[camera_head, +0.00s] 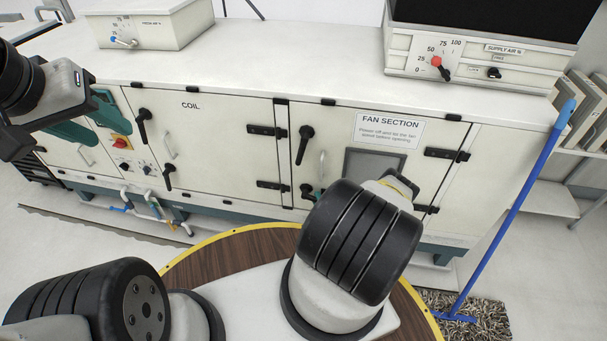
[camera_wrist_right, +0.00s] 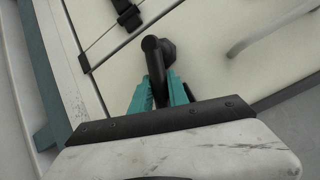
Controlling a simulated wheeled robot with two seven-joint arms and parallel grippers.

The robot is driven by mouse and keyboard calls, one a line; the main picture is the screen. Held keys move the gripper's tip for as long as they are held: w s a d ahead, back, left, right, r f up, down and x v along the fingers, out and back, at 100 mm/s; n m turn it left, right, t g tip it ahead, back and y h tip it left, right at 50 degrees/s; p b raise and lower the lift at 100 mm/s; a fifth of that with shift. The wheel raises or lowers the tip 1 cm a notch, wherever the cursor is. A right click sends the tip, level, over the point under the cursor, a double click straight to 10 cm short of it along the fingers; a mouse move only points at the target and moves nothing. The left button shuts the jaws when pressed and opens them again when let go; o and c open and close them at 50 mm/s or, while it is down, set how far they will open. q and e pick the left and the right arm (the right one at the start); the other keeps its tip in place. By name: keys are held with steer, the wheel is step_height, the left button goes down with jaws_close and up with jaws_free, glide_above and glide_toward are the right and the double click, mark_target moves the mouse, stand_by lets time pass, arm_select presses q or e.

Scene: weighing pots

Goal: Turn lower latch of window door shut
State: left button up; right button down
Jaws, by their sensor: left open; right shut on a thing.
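The window door (camera_head: 455,140) is the cream "FAN SECTION" panel with a grey window, and it looks closed in the head view. Its black lower latch (camera_head: 306,190) sits near the left edge, below the black upper latch (camera_head: 305,142), whose handle hangs down. In the right wrist view, the lower latch (camera_wrist_right: 165,49) has a round hub and a bent handle. My right gripper (camera_wrist_right: 157,90) is shut on that handle, teal fingers on both sides. My right arm hides much of it in the head view. My left gripper (camera_head: 92,118) is open and empty at the left.
A pale door handle (camera_head: 322,165) stands beside the latches; it also shows in the right wrist view (camera_wrist_right: 275,32). The "COIL" door (camera_head: 215,130) is to the left. A blue-handled mop (camera_head: 515,205) leans at the right. A round wooden table (camera_head: 225,258) with a yellow rim is in front.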

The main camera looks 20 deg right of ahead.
stand_by(0.3)
steer(key=shift+a+f+m+t, duration=0.1)
steer(key=shift+f+m+t, duration=0.3)
steer(key=shift+m, duration=0.2)
steer(key=shift+r, duration=0.1)
steer(key=c, duration=1.3)
jaws_free()
